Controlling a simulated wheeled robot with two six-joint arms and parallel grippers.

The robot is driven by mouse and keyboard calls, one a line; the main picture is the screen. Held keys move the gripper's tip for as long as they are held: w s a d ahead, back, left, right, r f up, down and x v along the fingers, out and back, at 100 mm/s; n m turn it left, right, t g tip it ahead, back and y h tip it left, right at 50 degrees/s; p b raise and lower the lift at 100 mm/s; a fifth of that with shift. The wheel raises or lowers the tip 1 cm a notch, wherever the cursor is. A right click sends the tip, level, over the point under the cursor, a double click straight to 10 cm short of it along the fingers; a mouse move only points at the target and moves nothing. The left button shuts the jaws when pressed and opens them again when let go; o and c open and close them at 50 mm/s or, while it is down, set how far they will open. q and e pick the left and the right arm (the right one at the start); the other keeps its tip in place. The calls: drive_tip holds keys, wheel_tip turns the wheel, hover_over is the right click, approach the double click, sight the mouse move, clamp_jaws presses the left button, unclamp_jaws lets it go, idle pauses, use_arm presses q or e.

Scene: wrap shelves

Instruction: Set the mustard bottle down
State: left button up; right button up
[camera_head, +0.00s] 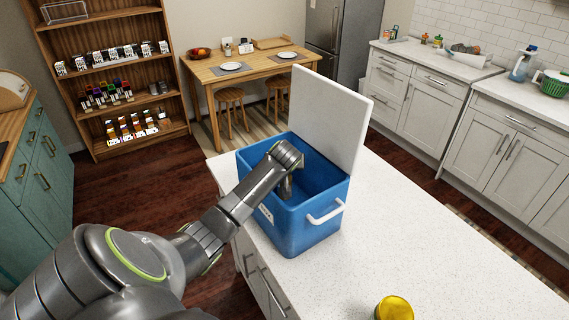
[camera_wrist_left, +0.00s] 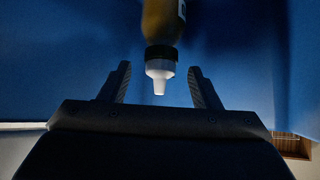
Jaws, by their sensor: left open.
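The mustard bottle (camera_wrist_left: 161,28) shows in the left wrist view, with a yellow body, a dark collar and a white nozzle pointing toward my gripper. It is inside the blue box (camera_head: 312,222), against blue walls. My left gripper (camera_head: 286,188) reaches down into the box; in the left wrist view its two fingers (camera_wrist_left: 160,88) are spread on either side of the nozzle, with gaps on both sides. In the head view the bottle is hidden by my arm and the box wall. My right gripper is not in view.
The box's white lid (camera_head: 328,115) stands open at its back right. The box has a white handle (camera_head: 325,213) and sits on a pale speckled counter (camera_head: 420,235). A round yellow-topped item (camera_head: 394,308) is at the bottom edge. The counter between is clear.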

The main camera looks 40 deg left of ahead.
use_arm(q)
drive_tip(key=b+v, duration=0.1)
drive_tip(key=v, duration=0.5)
drive_tip(key=shift+d+r, duration=0.15)
drive_tip(key=shift+d, duration=0.05)
drive_tip(key=shift+s, duration=0.15)
